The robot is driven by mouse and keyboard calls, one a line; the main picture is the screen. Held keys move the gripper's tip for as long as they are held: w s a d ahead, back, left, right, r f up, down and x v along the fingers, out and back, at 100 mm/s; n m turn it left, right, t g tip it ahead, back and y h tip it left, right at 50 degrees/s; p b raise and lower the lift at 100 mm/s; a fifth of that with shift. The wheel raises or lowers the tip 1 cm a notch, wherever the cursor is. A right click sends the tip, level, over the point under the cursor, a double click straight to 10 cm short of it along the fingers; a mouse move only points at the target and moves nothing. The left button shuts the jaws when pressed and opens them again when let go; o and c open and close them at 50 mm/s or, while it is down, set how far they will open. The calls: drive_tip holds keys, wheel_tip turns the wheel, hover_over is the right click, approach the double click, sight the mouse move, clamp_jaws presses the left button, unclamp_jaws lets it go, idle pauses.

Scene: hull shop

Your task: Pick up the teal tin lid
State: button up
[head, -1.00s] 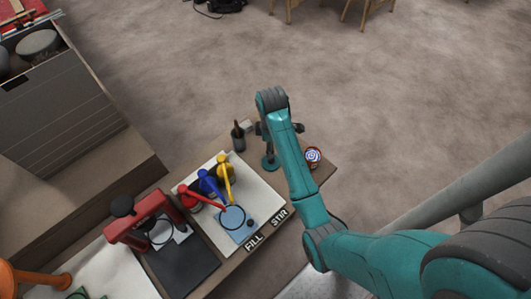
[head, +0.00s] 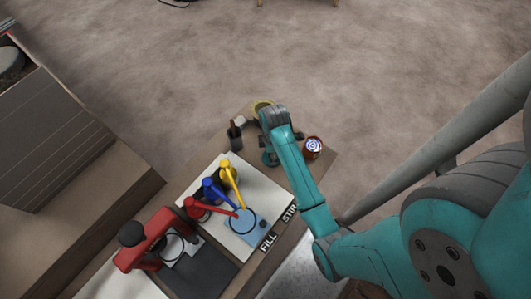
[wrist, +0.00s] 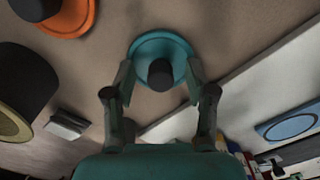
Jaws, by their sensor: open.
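The teal tin lid (wrist: 150,45) is a round disc with a dark knob (wrist: 161,74) on top, at the upper middle of the wrist view. It lies flat on the brown tabletop. My gripper (wrist: 160,78) is open, with one finger on each side of the knob and the tips over or beside the lid's near edge. I cannot tell whether the fingers touch it. In the head view the lid (head: 268,158) shows beside my forearm, partly covered by it, and the fingers are mostly hidden.
An orange-rimmed piece (wrist: 68,24) and a dark, yellow-rimmed cylinder (wrist: 22,85) stand near the gripper. A tin with a blue-white spiral top (head: 314,146) and a dark cup (head: 235,138) flank the lid. A white mat (head: 222,228) holds red, blue and yellow levers.

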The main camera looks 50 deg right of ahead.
drive_tip(key=c, duration=0.9)
drive_tip(key=shift+c, duration=0.2)
